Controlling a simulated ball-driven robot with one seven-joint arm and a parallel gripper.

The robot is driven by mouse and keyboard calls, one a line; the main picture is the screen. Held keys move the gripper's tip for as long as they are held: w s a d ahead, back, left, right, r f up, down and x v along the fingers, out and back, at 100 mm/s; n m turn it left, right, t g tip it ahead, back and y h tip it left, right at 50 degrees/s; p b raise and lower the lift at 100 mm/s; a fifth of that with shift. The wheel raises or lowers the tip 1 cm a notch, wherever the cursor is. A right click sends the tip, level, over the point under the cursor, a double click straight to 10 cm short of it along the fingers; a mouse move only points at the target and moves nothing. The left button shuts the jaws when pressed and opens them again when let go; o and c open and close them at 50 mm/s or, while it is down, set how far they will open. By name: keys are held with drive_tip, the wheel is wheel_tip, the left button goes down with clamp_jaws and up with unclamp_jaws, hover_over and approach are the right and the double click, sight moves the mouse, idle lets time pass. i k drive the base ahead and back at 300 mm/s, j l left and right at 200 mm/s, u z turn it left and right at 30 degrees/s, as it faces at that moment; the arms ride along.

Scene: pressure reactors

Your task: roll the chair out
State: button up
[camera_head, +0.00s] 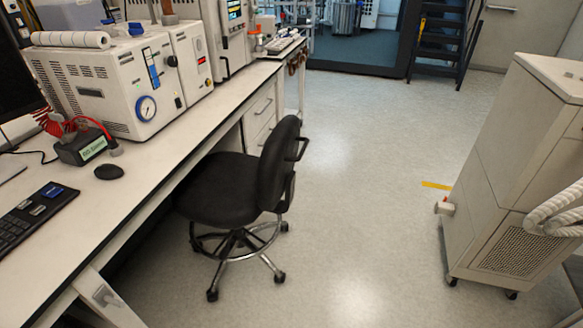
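A black office chair (224,190) with a round foot ring and a castered star base stands at the long white bench. Its seat is partly under the bench top, and its backrest (279,165) faces right, toward the open floor. A black handle-like loop sticks out from the backrest's right side. The casters (279,276) that show rest on the floor. The far left of the base is partly hidden by the bench edge and shadow. My gripper is not in view.
The white bench (150,150) carries instruments, a keyboard (30,215) and a mouse. A beige wheeled cabinet (500,190) with a white hose stands at the right. Floor (360,190) between chair and cabinet is clear. A dark stepladder (440,45) stands at the back.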

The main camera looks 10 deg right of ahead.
sight(225, 191)
drive_tip(key=i+l+u, duration=0.2)
drive_tip(key=i+l, duration=0.7)
